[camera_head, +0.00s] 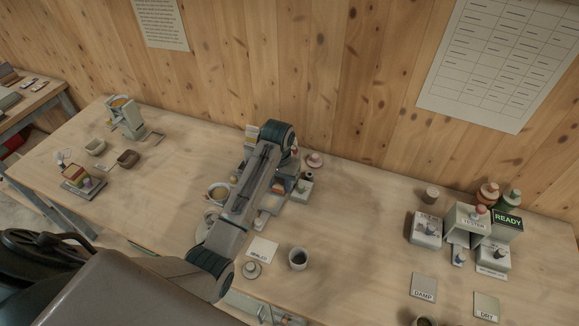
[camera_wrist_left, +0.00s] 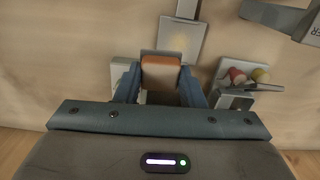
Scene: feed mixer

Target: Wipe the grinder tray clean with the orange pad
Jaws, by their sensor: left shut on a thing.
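My left gripper (camera_wrist_left: 160,88) is shut on the orange pad (camera_wrist_left: 161,72), which sits between its two blue fingers in the left wrist view. The grey grinder tray (camera_wrist_left: 181,38) lies just past the pad, with a faint yellowish patch on its surface. The pad overlaps the tray's near edge in that view; I cannot tell whether they touch. In the head view my left arm reaches over the middle of the table and hides most of the grinder and the pad. My right gripper is not in view.
A tester (camera_head: 470,222) and the DAMP (camera_head: 423,288) and DRY (camera_head: 486,306) plates are at the right. The table between cup and tester is clear.

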